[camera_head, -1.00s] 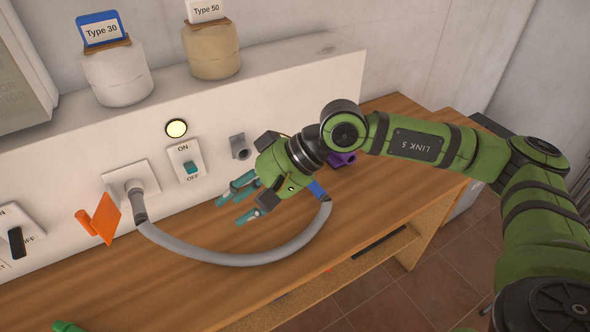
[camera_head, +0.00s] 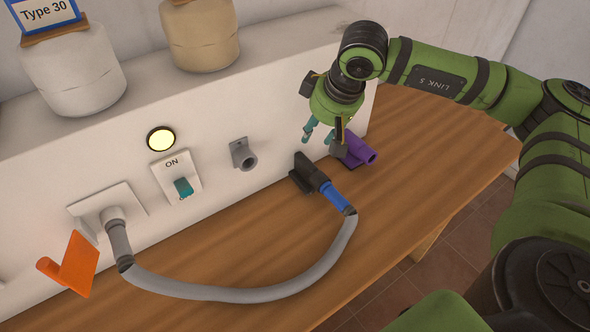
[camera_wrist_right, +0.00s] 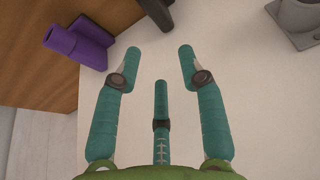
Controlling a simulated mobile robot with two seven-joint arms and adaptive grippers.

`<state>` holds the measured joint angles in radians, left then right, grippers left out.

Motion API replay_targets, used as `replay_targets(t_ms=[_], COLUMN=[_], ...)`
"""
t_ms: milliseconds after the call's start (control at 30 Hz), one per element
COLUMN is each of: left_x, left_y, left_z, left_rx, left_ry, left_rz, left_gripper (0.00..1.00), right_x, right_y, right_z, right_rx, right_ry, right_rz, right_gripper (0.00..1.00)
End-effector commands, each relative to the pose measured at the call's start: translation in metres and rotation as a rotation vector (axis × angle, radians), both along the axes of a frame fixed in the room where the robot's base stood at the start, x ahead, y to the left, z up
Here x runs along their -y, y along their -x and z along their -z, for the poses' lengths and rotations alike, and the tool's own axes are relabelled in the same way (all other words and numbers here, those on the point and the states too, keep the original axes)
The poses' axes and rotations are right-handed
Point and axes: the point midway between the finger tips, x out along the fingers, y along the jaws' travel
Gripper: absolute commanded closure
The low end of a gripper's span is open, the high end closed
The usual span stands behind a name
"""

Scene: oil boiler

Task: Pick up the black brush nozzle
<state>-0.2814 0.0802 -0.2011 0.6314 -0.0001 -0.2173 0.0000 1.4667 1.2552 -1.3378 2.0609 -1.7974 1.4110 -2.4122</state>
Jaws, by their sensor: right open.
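The black brush nozzle (camera_head: 308,174) lies on the wooden bench against the white panel, fitted to the blue end piece (camera_head: 333,196) of a grey hose (camera_head: 300,283). Only a dark part of the nozzle (camera_wrist_right: 157,12) shows at the top edge of the right wrist view. My right gripper (camera_head: 322,140) is above and behind the nozzle, close to the panel, fingers pointing down. The right wrist view shows its three teal fingers (camera_wrist_right: 158,68) spread, with nothing between them. My left gripper is not in view.
A purple nozzle (camera_head: 360,150) lies right of the black one, near my right fingers. A grey holder (camera_head: 243,154), a switch (camera_head: 180,182) and a lit round lamp (camera_head: 160,139) are on the panel. An orange nozzle (camera_head: 73,264) is at left. The bench's right part is clear.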

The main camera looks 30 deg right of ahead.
Motion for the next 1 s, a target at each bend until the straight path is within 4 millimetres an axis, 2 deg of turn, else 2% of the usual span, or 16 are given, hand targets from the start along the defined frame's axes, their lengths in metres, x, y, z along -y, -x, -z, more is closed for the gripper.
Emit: replay_targets(t_ms=[33,167,300,400,500,567,800,1000], left_x=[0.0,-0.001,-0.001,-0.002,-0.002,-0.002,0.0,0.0], left_y=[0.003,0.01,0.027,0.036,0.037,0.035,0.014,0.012], left_z=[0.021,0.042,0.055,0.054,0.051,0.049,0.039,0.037], left_rx=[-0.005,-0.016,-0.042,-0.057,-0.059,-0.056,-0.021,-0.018], left_ry=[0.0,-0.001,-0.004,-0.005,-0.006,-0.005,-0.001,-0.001], left_rz=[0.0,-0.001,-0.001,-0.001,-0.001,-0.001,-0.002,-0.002], left_gripper=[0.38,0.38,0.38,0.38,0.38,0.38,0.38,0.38], right_x=[0.0,0.0,-0.001,-0.001,-0.001,-0.001,-0.002,-0.003], right_y=[0.0,0.0,0.0,-0.002,-0.005,-0.007,-0.02,-0.026], right_z=[0.021,0.041,0.053,0.058,0.064,0.068,0.102,0.117], right_rx=[0.0,0.0,0.001,-0.001,-0.001,-0.002,-0.003,0.0], right_ry=[-0.001,-0.001,-0.002,-0.002,-0.002,-0.002,-0.002,-0.002], right_rz=[0.0,0.0,-0.001,0.0,0.0,0.0,0.0,0.0], right_gripper=[0.59,0.59,0.59,0.59,0.59,0.59,0.59,0.59])
